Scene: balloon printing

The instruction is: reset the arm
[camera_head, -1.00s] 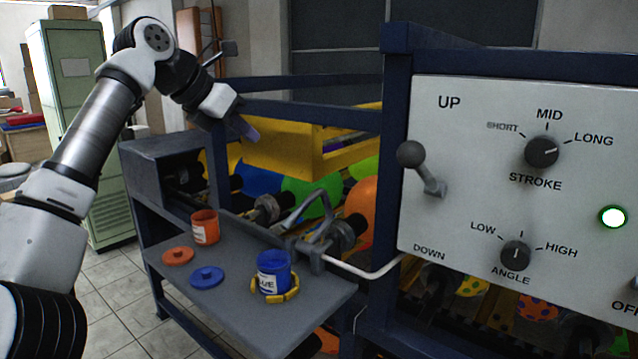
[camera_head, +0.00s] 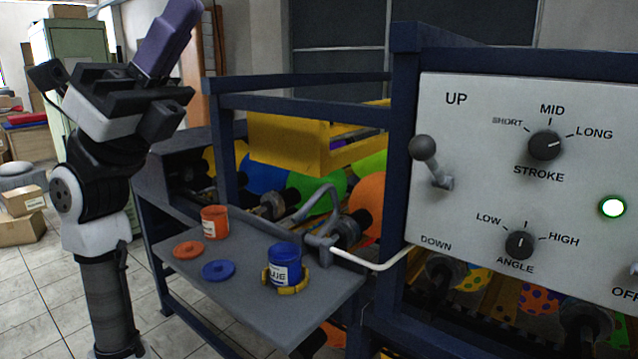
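My arm stands upright at the left of the head view, folded up beside the machine's shelf. My gripper (camera_head: 184,14) is at its top, with its purple fingers pointing up and to the right, clear of everything. The fingers overlap from this side, so their opening cannot be judged. No object shows at the fingertips.
On the grey shelf (camera_head: 235,262) stand an orange pot (camera_head: 214,222) and a blue pot (camera_head: 284,263) inside a yellow ring (camera_head: 287,289). An orange lid (camera_head: 188,250) and a blue lid (camera_head: 218,271) lie beside them. A control panel (camera_head: 470,180) fills the right.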

